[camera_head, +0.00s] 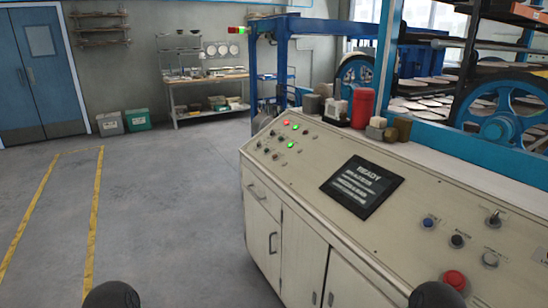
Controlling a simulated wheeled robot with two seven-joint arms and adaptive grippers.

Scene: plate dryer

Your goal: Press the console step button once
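The console (310,185) is a beige cabinet with a sloped top, running from the centre to the lower right. Its dark screen (362,186) reads READY. To the right of the screen are a blue button (429,222), a black button (457,240), a pale grey button (490,259) and a rotary switch (494,217). A large red mushroom button (455,281) is nearest the front edge. The labels are too small to read, so I cannot tell which is the step button. Neither gripper shows; only dark rounded parts of my arms show at the bottom edge.
Small knobs and lit red and green lamps (291,145) are at the console's far end. A red canister (362,108) and small jars stand behind the panel. A blue machine with a wheel (502,127) is behind right. Open floor (170,220) with yellow lines lies left.

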